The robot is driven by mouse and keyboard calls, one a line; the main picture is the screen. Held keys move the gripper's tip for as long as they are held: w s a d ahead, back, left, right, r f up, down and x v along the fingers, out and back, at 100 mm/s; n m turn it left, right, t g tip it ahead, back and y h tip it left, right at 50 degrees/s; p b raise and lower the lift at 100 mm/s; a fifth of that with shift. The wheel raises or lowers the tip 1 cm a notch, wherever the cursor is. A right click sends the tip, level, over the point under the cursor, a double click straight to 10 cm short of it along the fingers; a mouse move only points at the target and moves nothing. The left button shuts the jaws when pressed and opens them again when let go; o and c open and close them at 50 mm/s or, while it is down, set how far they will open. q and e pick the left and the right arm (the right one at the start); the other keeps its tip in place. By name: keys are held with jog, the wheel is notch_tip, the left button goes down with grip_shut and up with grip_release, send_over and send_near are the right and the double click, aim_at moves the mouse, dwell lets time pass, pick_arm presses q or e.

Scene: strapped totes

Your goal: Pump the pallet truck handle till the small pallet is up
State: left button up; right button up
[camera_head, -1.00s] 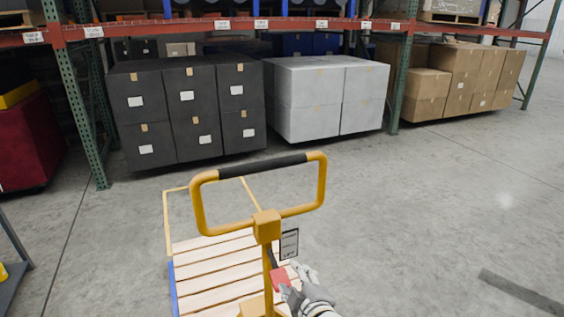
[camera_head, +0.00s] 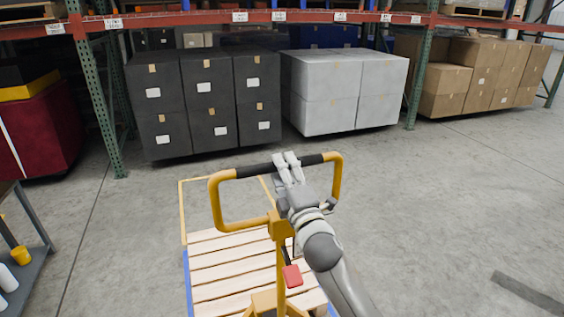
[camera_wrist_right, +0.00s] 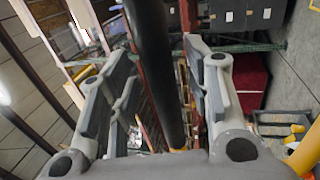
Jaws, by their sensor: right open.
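The pallet truck handle (camera_head: 213,199) is a yellow loop with a black grip (camera_head: 247,171) across its top, on a yellow post. A red lever (camera_head: 292,276) sits on the post below it. The small wooden pallet (camera_head: 217,262) lies low behind the post; its height above the floor is hard to tell. My right gripper (camera_head: 286,159) is at the middle of the black grip. In the right wrist view the black grip (camera_wrist_right: 156,65) runs between the open fingers, with gaps at its sides. My left gripper is not in view.
Black boxes (camera_head: 205,104), white boxes (camera_head: 345,90) and brown cartons (camera_head: 480,75) stand under the rack (camera_head: 415,85) behind. A grey shelf cart (camera_head: 30,262) is at the left edge. The floor (camera_head: 430,215) to the right is mostly clear.

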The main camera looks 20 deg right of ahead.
jog(key=shift+x, duration=0.9)
jog(key=shift+f, duration=0.1)
grip_shut()
